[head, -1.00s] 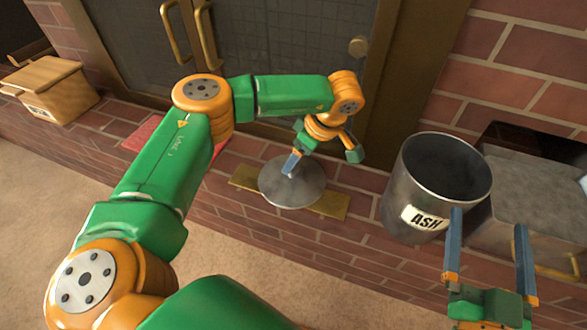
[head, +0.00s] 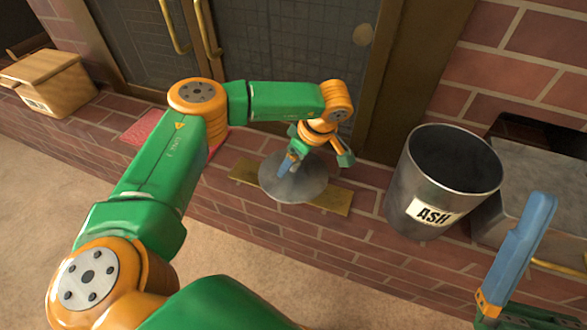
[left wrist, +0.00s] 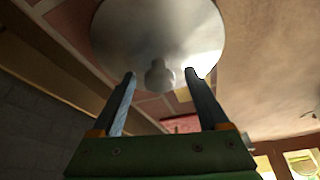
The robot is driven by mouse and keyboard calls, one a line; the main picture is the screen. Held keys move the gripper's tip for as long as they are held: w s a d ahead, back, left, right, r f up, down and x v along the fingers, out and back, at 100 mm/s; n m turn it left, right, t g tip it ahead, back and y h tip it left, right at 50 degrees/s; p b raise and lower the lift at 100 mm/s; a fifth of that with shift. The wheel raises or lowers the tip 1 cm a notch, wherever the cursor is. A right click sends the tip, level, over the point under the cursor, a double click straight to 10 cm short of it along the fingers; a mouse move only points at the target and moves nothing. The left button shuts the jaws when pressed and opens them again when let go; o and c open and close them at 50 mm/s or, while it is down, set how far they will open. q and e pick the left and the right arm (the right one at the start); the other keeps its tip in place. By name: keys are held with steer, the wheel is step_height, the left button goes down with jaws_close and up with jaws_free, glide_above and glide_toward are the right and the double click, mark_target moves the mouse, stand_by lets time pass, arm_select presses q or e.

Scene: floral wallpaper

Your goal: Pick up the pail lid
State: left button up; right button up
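The pail lid (head: 305,185) is a round grey metal disc lying on a narrow yellowish strip on the brick ledge. In the left wrist view the lid (left wrist: 160,30) fills the top middle, and its small rounded knob (left wrist: 160,77) shows between the tips of my fingers. My left gripper (left wrist: 160,74) is open there, one finger on each side of the knob; I cannot tell whether they touch it. In the head view my left gripper (head: 288,168) is over the lid's upper part, one blue finger visible. My right gripper (head: 520,245) is at the lower right, partly out of frame.
An open metal pail (head: 420,185) labelled ASH stands right of the lid, beside a grey box (head: 555,195). A red mat (head: 150,124) lies by the dark door (head: 285,40). The ledge's front edge borders pale ground.

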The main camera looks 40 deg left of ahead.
arm_select(q)
jaws_close()
steer(key=shift+r, duration=0.1)
